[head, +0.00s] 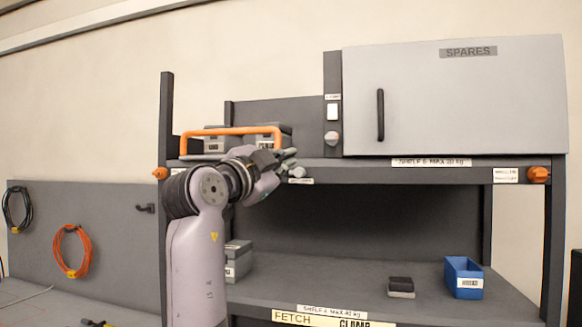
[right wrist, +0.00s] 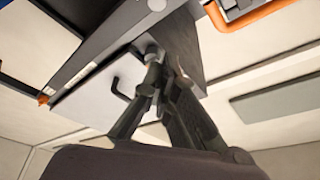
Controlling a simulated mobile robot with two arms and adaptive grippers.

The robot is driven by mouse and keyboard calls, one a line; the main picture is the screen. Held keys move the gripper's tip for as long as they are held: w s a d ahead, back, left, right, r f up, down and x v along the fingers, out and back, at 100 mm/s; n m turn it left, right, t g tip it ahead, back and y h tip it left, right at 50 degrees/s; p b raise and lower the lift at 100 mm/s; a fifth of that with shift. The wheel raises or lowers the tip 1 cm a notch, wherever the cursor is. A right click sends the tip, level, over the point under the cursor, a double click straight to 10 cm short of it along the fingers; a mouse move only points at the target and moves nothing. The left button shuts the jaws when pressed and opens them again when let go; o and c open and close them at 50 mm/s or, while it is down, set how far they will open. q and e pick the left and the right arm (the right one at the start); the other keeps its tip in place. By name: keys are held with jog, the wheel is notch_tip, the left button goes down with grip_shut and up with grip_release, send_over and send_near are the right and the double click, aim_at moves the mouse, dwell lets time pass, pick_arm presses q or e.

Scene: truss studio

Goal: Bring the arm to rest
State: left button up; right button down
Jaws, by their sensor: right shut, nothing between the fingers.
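My right arm rises in front of the shelf unit in the head view and bends at the top. Its gripper (head: 284,163) points right, at the height of the upper shelf's front edge (head: 430,170). In the right wrist view the gripper (right wrist: 160,72) has its fingers together with nothing between them. A small grey knob on the shelf edge shows close by the fingertips; I cannot tell whether they touch it. My left gripper is not in view.
An orange-handled carrier (head: 230,131) with grey boxes stands on the upper shelf behind my arm. A closed grey spares cabinet (head: 455,100) is to the right. The lower shelf holds a blue bin (head: 463,278), a small dark block (head: 401,287) and grey boxes (head: 238,262).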

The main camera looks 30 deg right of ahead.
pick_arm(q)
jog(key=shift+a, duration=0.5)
